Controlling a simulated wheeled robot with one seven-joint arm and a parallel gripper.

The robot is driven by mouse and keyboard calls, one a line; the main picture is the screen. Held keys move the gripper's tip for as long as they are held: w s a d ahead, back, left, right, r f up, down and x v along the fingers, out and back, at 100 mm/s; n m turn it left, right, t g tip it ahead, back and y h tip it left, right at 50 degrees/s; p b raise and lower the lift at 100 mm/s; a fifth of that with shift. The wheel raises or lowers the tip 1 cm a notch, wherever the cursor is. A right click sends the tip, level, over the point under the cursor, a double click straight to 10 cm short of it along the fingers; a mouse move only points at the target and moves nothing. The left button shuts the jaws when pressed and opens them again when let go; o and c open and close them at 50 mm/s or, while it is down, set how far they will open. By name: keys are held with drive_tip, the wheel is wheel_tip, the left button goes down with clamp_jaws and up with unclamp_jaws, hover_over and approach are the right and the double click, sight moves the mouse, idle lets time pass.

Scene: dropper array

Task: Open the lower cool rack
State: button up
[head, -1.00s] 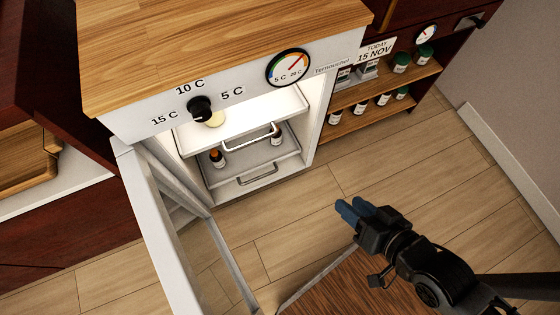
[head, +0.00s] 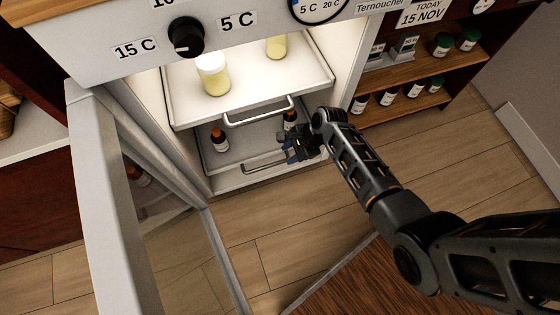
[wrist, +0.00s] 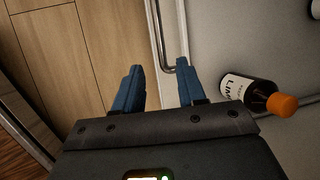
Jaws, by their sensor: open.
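The lower rack (head: 252,143) is a light tray inside the open white cooler, below the upper rack. Its metal bar handle (head: 258,165) runs along its front. My gripper (head: 287,158) is open at the right end of this handle. In the wrist view, the blue fingertips (wrist: 158,72) are apart. The rack surface (wrist: 235,35) lies to the right. A brown bottle (head: 219,141) with an orange cap stands on the rack; another is partly hidden behind my gripper.
The upper rack (head: 190,105) holds pale yellow jars (head: 213,78) and has its own handle (head: 258,113) just above. The cooler door (head: 100,200) stands open at left. Wooden shelves (head: 400,104) with jars are at right. The floor (head: 310,220) in front is clear.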

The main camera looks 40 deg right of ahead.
sight(277, 162)
drive_tip(key=b+x, duration=0.4)
drive_tip(key=x, duration=0.4)
drive_tip(key=shift+w, duration=0.1)
drive_tip(key=shift+r, duration=0.1)
drive_tip(key=shift+c, duration=0.2)
clamp_jaws()
